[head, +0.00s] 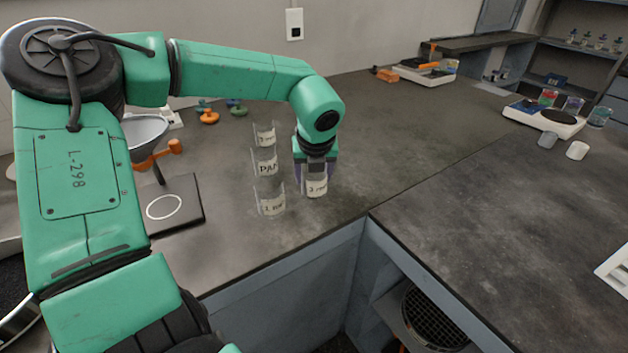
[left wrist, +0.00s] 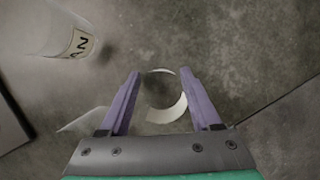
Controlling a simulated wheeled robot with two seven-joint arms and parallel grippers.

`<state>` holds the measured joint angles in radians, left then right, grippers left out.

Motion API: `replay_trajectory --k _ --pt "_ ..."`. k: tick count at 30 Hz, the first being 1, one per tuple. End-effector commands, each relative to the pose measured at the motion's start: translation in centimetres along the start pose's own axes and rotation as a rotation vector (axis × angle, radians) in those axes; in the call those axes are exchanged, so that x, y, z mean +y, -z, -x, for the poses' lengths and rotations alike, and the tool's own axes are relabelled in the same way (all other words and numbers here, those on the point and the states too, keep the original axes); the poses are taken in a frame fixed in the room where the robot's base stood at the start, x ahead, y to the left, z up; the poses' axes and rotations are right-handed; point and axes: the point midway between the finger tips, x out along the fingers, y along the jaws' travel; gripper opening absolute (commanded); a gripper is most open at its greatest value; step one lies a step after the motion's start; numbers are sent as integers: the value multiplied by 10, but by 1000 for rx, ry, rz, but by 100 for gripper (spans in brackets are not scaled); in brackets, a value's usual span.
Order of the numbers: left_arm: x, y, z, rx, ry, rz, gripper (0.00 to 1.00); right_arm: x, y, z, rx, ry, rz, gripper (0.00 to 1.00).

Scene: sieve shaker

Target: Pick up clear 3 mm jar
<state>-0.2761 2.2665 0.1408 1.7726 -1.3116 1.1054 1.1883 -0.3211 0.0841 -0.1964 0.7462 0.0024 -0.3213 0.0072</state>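The clear 3 mm jar (head: 316,187) stands upright on the dark bench, its white label partly readable below my left gripper (head: 316,164). In the left wrist view, the purple fingers of my left gripper (left wrist: 159,72) are apart, with the round jar (left wrist: 180,106) between them. I cannot tell whether either finger touches it. The gripper hides the jar's upper part in the head view. My right gripper is in neither view.
Clear jars stand just left of the gripper: one labelled PAN (head: 267,163), a front one (head: 271,203) and a back one (head: 264,135). A dark stand (head: 178,203) is farther left.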

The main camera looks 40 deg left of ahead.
Motion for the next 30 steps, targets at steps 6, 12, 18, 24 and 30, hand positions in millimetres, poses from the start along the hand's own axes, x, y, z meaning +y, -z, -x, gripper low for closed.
replay_trajectory --k 6,12,18,24,30 --pt "0 0 0 0 -1 0 9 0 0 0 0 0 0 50" --pt "0 -3 6 -1 0 1 9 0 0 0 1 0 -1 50" --pt "-1 -18 40 -6 2 3 9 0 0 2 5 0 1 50" --pt "0 -47 110 -7 1 4 9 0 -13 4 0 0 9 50" --pt "0 -69 166 -4 -1 2 9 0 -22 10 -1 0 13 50"
